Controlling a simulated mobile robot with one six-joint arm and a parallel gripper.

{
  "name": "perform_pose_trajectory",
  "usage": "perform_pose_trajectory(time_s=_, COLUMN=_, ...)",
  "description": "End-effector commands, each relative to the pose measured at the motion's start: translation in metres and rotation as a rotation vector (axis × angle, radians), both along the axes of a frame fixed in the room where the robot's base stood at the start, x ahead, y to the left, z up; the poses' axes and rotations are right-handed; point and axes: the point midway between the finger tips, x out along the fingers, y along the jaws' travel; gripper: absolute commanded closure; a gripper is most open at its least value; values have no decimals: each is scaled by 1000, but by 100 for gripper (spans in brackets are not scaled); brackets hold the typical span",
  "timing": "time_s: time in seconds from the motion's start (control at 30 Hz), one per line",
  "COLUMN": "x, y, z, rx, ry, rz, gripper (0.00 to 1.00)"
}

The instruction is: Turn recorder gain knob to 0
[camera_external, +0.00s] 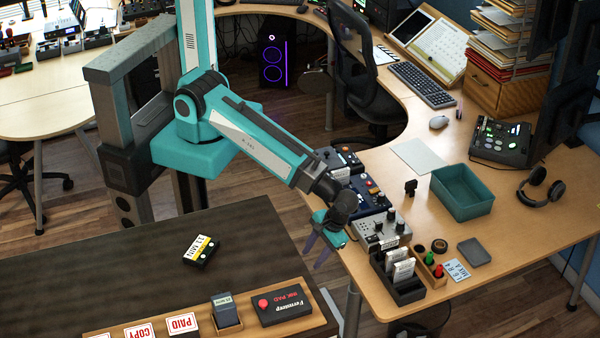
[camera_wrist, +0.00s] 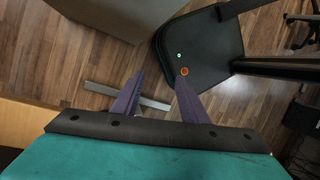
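A grey box with several knobs on its top (camera_external: 383,232) stands near the left edge of the wooden desk; it looks like the recorder. Its knobs are too small to tell which is gain or where it points. My gripper (camera_external: 316,252) hangs just left of this box, past the desk edge, with its purple fingers pointing down. In the wrist view my gripper (camera_wrist: 158,92) has its two fingers apart with nothing between them. That view shows mostly floor, and the grey box is not seen there.
Blue and black knobbed devices (camera_external: 368,196) sit behind the grey box. A black card holder (camera_external: 400,289) stands in front of it. A teal bin (camera_external: 462,192) lies to the right. A dark table (camera_external: 130,270) with a cassette (camera_external: 200,250) is at the left. The wrist view shows a dark rounded object (camera_wrist: 205,50).

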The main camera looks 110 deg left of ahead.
Motion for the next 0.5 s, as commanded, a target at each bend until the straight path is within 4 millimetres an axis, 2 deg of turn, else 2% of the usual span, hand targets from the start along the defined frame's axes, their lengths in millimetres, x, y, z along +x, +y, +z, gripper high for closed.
perform_pose_trajectory(time_s=0.03, x=10, y=0, z=13, rx=-3, ry=-11, rz=8, gripper=60)
perform_pose_trajectory(time_s=0.23, x=42, y=15, z=46, rx=-35, ry=-62, rz=-36, gripper=60)
perform_pose_trajectory(time_s=0.5, x=80, y=61, z=77, rx=-99, ry=-154, rz=-237, gripper=60)
